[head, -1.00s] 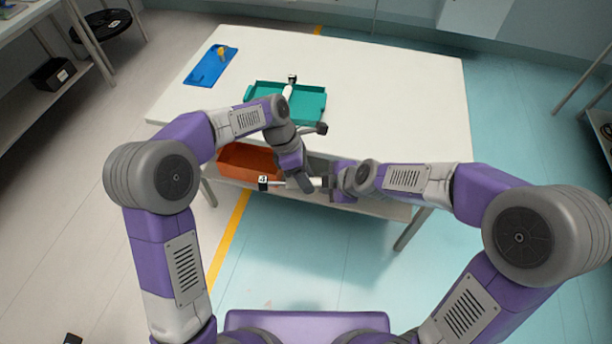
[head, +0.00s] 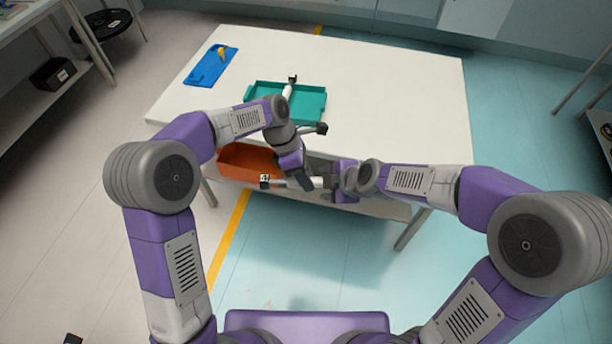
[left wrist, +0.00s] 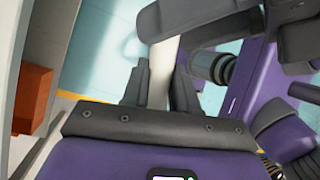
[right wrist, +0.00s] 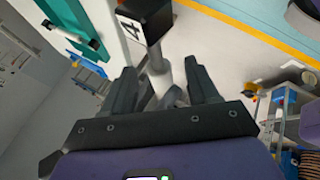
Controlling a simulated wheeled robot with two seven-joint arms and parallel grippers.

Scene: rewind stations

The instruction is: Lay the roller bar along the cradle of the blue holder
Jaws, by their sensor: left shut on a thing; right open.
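A pale roller bar (head: 281,183) with dark end blocks is held in front of the table. My left gripper (head: 305,184) is shut on it; the left wrist view shows the bar (left wrist: 160,75) between the fingers. My right gripper (head: 333,184) is open at the bar's right end. In the right wrist view an end block marked 4 (right wrist: 145,20) lies just beyond the open fingers. The blue holder (head: 203,74) lies at the table's far left, with a small yellow part (head: 221,52) on it. Its cradle is too small to make out.
A teal tray (head: 317,104) stands on the white table (head: 400,100), with another pale bar (head: 288,91) in it, partly hidden by my left arm. An orange bin (head: 235,160) sits below the tabletop. The table's right side is clear.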

